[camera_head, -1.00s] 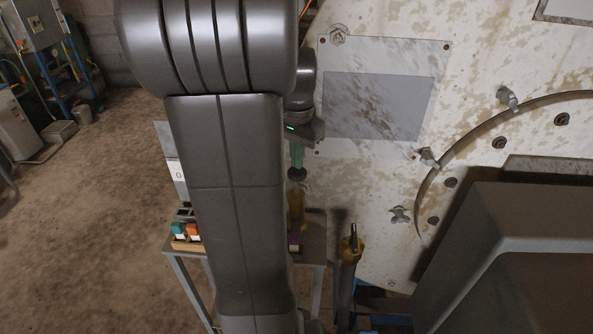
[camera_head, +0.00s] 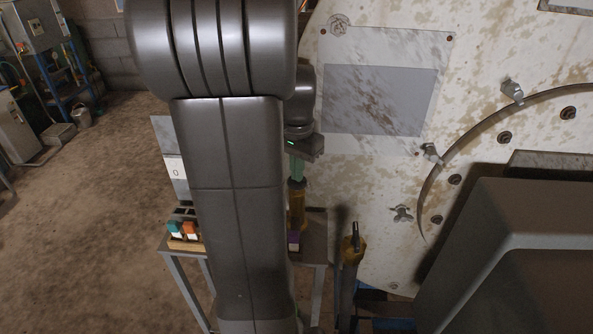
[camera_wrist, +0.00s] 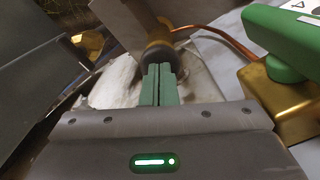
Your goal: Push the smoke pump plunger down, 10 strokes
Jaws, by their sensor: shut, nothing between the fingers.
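The smoke pump is a brass-yellow cylinder (camera_head: 297,208) on the small metal table, partly hidden behind my arm. Its dark plunger knob (camera_head: 297,184) sits low, close above the brass body. My gripper (camera_head: 297,177) is above the pump with its green fingers shut and pointing down at the knob; they appear to touch it. In the wrist view the shut green fingers (camera_wrist: 158,70) are empty and end at the dark knob (camera_wrist: 158,57), which hides most of the pump.
The metal table (camera_head: 315,225) also holds a wooden block with teal and orange pieces (camera_head: 184,232) and a purple piece (camera_head: 293,238). A large stained white panel (camera_head: 375,170) stands close on the right. In the wrist view, a green-topped brass block (camera_wrist: 285,98) and a copper tube (camera_wrist: 225,38) are near the fingers.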

